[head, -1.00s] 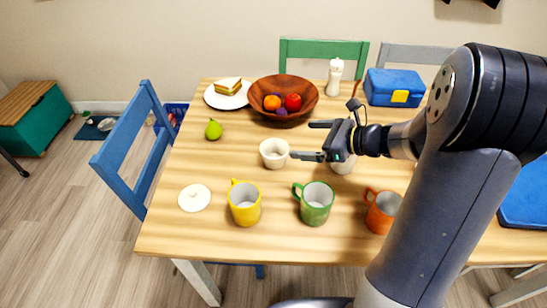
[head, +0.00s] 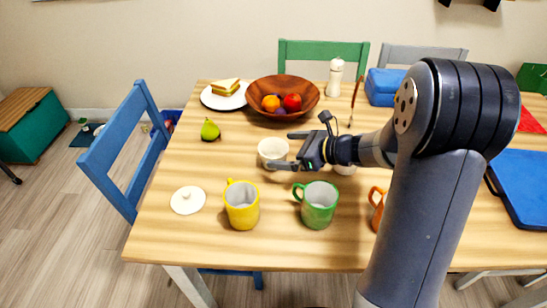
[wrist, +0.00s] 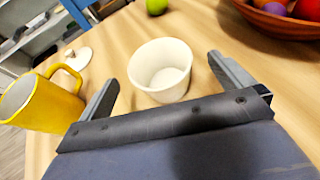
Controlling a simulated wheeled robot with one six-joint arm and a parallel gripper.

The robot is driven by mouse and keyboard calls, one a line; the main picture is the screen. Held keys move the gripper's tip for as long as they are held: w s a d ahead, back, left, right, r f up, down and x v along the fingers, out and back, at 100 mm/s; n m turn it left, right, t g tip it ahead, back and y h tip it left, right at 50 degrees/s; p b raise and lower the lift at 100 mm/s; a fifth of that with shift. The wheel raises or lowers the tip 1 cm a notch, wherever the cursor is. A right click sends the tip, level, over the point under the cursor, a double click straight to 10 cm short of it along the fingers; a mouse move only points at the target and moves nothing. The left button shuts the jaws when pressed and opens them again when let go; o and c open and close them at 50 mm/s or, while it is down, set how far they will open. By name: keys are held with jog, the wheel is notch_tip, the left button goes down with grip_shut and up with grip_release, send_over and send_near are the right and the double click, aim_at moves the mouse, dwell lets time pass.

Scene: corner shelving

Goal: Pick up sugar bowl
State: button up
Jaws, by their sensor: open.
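The white sugar bowl (head: 271,148) stands upright and lidless on the table, and it looks empty inside. In the wrist view the bowl (wrist: 161,72) sits between the two fingertips, with a gap on both sides. My gripper (head: 281,151) is open, low over the table, and reaches in from the right with one finger on the far side of the bowl and one on the near side. A white lid with a knob (head: 187,200) lies on the table at the left.
A yellow mug (head: 242,207) and a green mug (head: 317,207) stand in front of the bowl. An orange mug (head: 376,205) and another white object (head: 345,169) are partly hidden by my arm.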

aim_at(263, 149)
jog(key=x, duration=0.4)
jog(key=shift+w+a+f, duration=0.15)
jog(key=shift+a, duration=0.05)
jog(key=shift+c, duration=0.2)
jog(key=c, duration=1.1)
